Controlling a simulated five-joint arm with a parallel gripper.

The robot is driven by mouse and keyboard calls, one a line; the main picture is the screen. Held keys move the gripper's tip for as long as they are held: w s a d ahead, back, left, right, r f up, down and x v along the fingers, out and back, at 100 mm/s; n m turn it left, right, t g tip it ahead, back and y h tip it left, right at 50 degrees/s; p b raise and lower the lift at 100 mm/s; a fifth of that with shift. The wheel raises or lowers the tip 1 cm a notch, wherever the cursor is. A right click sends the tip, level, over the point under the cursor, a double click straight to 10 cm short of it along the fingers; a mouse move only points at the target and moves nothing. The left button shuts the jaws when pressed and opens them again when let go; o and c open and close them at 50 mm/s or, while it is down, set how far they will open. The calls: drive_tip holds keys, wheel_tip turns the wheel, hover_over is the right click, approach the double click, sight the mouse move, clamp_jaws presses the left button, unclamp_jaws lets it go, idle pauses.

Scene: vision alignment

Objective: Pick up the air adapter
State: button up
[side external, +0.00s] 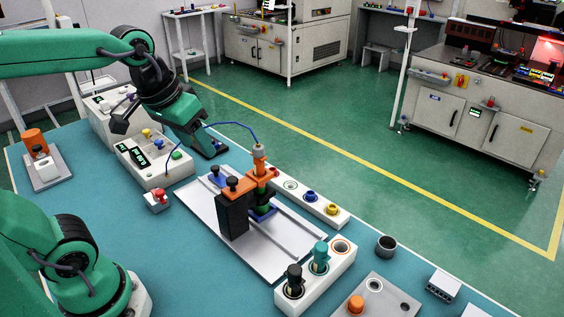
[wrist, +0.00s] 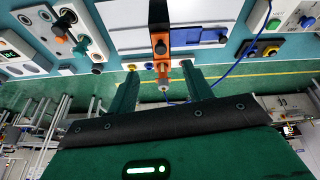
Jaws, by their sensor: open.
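No label marks the air adapter. The likeliest match is a grey-topped orange fitting (side external: 259,152) with a thin blue hose, upright on a black-and-orange stand (side external: 233,210). My gripper (side external: 214,147) is left of the fitting in the side view, apart from it, with its fingers pointing down. In the wrist view my gripper (wrist: 160,72) has its two green fingers spread. The fitting (wrist: 162,76) shows between them, but whether it is level with the fingertips I cannot tell. Black, teal and orange-ringed places fill a white holder (side external: 316,276) at the front.
The stand is on a pale grey plate (side external: 205,214) on the blue table (side external: 105,180). A white strip (side external: 328,206) with coloured sockets lies behind it. A control box (side external: 150,160) is at left. A dark cup (side external: 386,246) and a grey tray (side external: 395,290) are at front right.

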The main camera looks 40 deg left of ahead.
drive_tip(key=w+r+n+g, duration=0.2)
drive_tip(key=w+n, duration=0.1)
drive_tip(key=w, duration=0.5)
drive_tip(key=n+g, duration=0.2)
approach(258, 146)
drive_tip(key=shift+s+d+f, duration=0.15)
drive_tip(key=shift+s+f, duration=0.3)
drive_tip(key=shift+s, duration=0.1)
drive_tip(key=shift+w+f, duration=0.2)
drive_tip(key=shift+w, duration=0.45)
drive_tip(key=shift+f, duration=0.1)
drive_tip(key=shift+f, duration=1.2)
drive_tip(key=shift+f, duration=0.1)
drive_tip(key=shift+f, duration=2.5)
